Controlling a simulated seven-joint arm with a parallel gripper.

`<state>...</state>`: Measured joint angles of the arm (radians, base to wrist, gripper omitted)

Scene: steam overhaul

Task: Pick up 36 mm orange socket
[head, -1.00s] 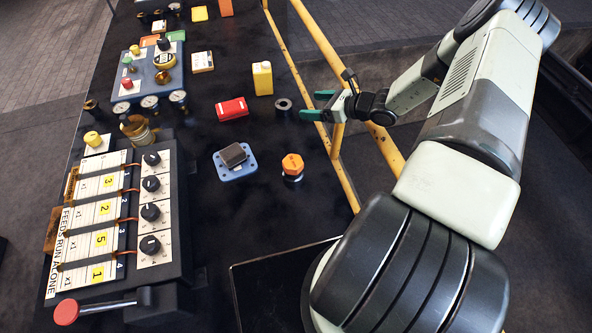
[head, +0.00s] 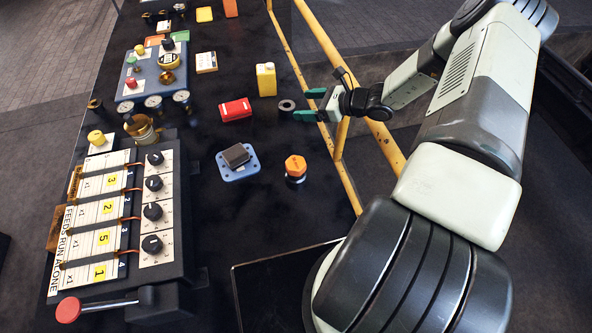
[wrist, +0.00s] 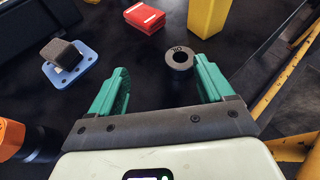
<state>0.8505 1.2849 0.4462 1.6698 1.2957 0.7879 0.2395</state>
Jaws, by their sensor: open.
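An orange hexagonal piece (head: 295,167) stands on a dark and silver round base on the black bench, near its right edge. Its size marking is not readable. It also shows, cut off, at the left edge of the wrist view (wrist: 10,138). My gripper (head: 311,104) is open and empty, farther along the bench than the orange piece. In the wrist view its green fingers (wrist: 162,68) are spread, with the orange piece outside them to the left. A dark ring-shaped piece (head: 287,105) with a pale marking lies just ahead of the fingers (wrist: 179,66).
A blue plate with a dark block (head: 238,158) lies left of the orange piece. A red box (head: 235,109) and yellow bottle (head: 266,79) stand near the ring. A yellow rail (head: 342,165) runs along the bench's right side. A switch panel (head: 120,220) fills the left.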

